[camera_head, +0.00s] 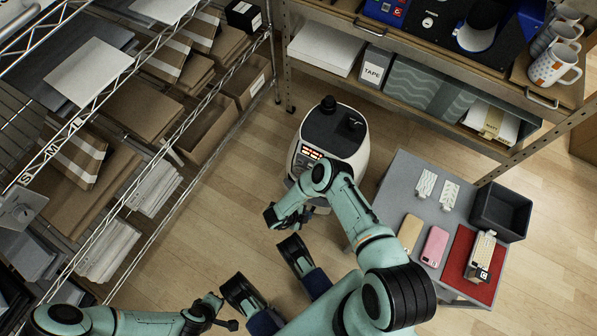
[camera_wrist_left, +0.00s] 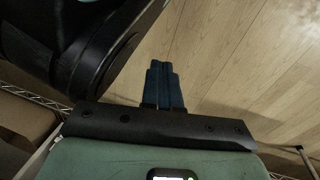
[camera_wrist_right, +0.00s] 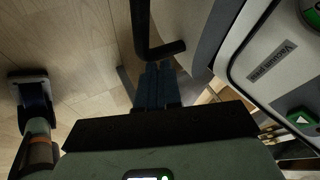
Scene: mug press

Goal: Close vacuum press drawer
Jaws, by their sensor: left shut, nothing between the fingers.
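The white-and-black vacuum press (camera_head: 350,128) stands on the floor at the middle, with lit displays on its front. Its labelled body (camera_wrist_right: 275,65) fills the right of the right wrist view. A dark bent bar (camera_wrist_right: 145,35), looking like the drawer handle, is just beyond my right fingertips (camera_wrist_right: 158,75); I cannot tell whether they touch. The drawer is mostly hidden by my right arm in the head view. My right gripper (camera_head: 303,213) is low at the press's front, fingers together. My left gripper (camera_head: 231,324) is shut and empty over the floor, away from the press, with closed fingertips (camera_wrist_left: 162,75).
A wire rack (camera_head: 185,120) with boxes and envelopes stands at left. A workbench (camera_head: 455,110) with shelves is behind. Floor between is clear.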

